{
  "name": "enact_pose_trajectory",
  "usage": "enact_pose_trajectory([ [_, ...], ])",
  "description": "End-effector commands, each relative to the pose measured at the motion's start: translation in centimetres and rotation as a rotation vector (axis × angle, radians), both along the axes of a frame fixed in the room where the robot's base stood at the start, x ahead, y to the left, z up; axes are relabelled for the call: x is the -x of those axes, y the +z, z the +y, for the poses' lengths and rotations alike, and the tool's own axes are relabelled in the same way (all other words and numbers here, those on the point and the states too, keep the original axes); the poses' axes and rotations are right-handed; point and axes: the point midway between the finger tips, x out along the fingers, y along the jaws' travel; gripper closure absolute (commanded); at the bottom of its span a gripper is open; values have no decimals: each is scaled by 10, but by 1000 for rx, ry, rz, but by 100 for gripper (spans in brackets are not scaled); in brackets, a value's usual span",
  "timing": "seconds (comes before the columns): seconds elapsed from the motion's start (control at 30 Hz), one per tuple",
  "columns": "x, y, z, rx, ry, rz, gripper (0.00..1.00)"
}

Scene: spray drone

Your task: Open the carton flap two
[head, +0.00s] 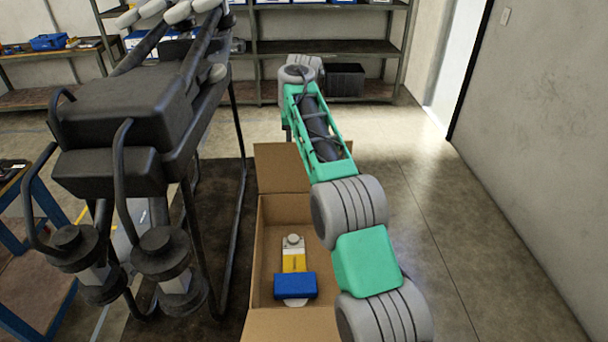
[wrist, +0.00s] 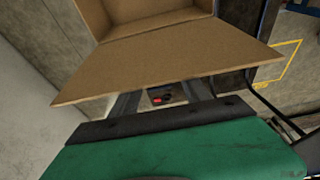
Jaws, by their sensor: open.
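The open brown carton (head: 262,235) stands on the floor mat below my arm in the head view. Its far flap (head: 282,167) and near flap (head: 290,326) are folded outward; my arm covers its right side. In the wrist view the carton (wrist: 145,10) is at the top, with one wide flap (wrist: 165,62) spread toward my gripper (wrist: 162,96). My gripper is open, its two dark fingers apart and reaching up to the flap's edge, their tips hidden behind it. I cannot tell whether they touch it. The frames do not show which flap is number two.
A large dark drone (head: 125,110) on a frame stands close on the left. Shelving (head: 330,48) is at the back. The floor (head: 440,220) to the right is clear up to the wall.

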Motion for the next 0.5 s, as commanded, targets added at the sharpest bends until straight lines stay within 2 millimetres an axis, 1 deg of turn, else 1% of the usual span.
enact_pose_trajectory([
  [0.03, 7, -11, 1, -1, 1, -2, 45],
  [0.17, 29, -10, 1, -1, 1, -3, 45],
  [0.37, 67, -9, 2, 0, 1, -2, 45],
  [0.4, 74, -6, 3, 0, 1, -2, 45],
  [0.5, 86, -3, 3, 0, 0, -1, 45],
])
